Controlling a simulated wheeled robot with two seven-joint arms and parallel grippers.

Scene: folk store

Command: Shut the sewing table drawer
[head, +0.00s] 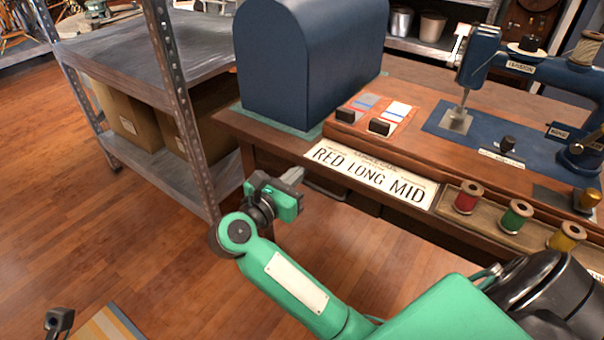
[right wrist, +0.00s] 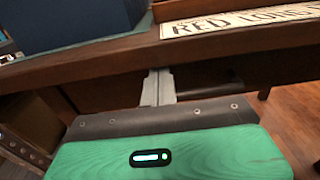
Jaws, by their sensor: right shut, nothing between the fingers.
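The wooden sewing table (head: 420,152) stands at the right of the head view, with a blue sewing machine (head: 575,85) on top. Its front edge also crosses the right wrist view (right wrist: 110,57). Under the edge, a brown drawer front (right wrist: 108,92) shows close behind my fingers; a thin handle (head: 325,192) shows dimly below the sign in the head view. How far out the drawer stands, I cannot tell. My right gripper (head: 292,177) is shut and empty, just in front of the table's left part below the top. It also shows in the wrist view (right wrist: 158,88).
A sign reading RED LONG MID (head: 370,174) is on the table's front. A blue domed case (head: 300,70) stands on the table's left end. A metal shelf (head: 150,160) with cardboard boxes stands left of it. Wooden floor (head: 110,240) is open at the left.

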